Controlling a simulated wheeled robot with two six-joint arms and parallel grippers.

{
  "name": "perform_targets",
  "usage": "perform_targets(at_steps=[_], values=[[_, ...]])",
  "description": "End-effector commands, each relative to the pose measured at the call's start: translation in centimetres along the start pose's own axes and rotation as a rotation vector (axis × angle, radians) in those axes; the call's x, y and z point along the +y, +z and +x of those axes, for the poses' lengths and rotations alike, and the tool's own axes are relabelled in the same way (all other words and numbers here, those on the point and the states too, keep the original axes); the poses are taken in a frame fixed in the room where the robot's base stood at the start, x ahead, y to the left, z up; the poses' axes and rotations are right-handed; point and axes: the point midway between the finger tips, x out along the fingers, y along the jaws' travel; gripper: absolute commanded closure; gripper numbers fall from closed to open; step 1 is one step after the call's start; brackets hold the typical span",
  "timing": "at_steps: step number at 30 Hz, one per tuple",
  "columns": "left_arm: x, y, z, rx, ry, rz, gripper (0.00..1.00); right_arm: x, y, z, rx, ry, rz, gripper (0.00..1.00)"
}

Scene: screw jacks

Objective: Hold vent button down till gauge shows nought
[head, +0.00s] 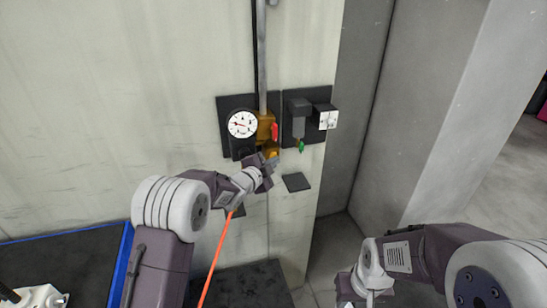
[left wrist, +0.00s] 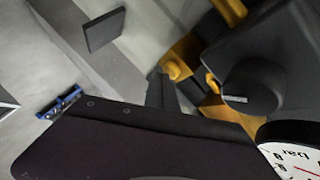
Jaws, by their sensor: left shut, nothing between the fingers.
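The round white gauge (head: 242,124) with a red needle hangs on a dark plate on the wall. Its needle points left and slightly up; the figures are too small to read. Part of its face marked "bar" shows in the left wrist view (left wrist: 294,152). A yellow-orange fitting (head: 265,127) sits beside the gauge. A small round yellow knob, perhaps the vent button (left wrist: 175,70), projects from it. My left gripper (head: 271,163) is shut and empty just below the fitting. Its dark fingertip (left wrist: 160,88) lies close to the knob; contact is unclear. My right gripper (head: 352,290) is low at the bottom edge, its fingers unclear.
A red lever (head: 274,131) and a dark device with a green tip (head: 301,146) are right of the fitting. A white switch box (head: 327,117) is further right. A dark square plate (head: 296,182) is below. An orange line (head: 218,255) hangs by my left arm.

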Motion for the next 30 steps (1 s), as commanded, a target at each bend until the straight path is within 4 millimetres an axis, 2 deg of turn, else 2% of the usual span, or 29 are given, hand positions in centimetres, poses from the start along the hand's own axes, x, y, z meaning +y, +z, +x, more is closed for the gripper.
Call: perform_targets(at_steps=[30], values=[[-0.50,0.48,0.62,0.000,-0.001,0.000,1.00,-0.01,-0.03,-0.30,0.000,0.000,0.000,0.66]])
